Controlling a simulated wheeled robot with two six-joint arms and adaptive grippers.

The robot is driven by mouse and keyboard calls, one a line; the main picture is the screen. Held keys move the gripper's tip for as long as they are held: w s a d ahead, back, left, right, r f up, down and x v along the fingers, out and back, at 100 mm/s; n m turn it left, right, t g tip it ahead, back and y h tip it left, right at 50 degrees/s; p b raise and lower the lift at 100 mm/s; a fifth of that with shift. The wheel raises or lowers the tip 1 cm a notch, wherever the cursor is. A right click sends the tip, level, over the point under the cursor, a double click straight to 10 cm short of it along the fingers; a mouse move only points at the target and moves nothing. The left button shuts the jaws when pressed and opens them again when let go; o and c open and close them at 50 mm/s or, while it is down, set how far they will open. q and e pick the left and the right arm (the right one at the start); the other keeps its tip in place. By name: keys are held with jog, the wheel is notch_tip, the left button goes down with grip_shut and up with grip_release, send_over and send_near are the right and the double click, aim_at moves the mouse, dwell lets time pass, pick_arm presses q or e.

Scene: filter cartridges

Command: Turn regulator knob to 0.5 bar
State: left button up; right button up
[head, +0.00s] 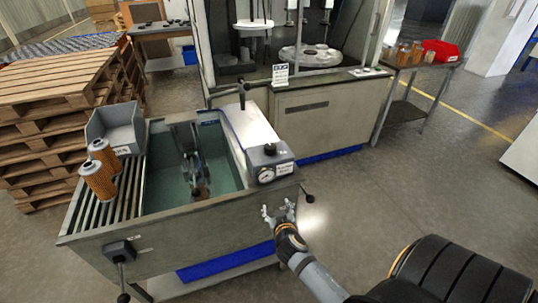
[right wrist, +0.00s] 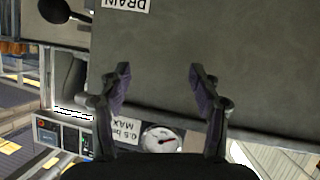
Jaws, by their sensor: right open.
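The regulator box (head: 266,160) sits on the front right corner of the test tank. Its black knob (head: 270,149) is on top, and a round pressure gauge (head: 265,175) is on its front beside a white label (head: 284,168). In the right wrist view the gauge (right wrist: 162,140) and the label reading 0.5 bar MAX (right wrist: 122,130) show upside down. The gauge reading is too small to tell, and the knob is hidden there. My right gripper (head: 279,213) is open and empty, in front of the tank and below the box. My left gripper is out of view.
The tank (head: 190,235) has a black lever (head: 121,252) at its front left and another handle (head: 307,197) at right. Two orange cartridges (head: 99,180) and a grey bin (head: 117,127) stand on its left rack. The floor to the right is clear.

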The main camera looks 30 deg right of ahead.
aim_at(271, 151)
notch_tip(271, 151, up, 18)
jog(key=w+m+t+h, duration=0.1)
jog(key=m+t+h, duration=0.1)
jog(key=t, duration=0.2)
jog(key=p+x, duration=0.2)
jog(key=x, duration=0.8)
jog(key=shift+w+d, duration=0.15)
jog(key=shift+w, duration=0.3)
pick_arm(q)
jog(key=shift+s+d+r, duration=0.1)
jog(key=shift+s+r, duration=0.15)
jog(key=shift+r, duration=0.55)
pick_arm(e)
jog(key=shift+c, duration=0.2)
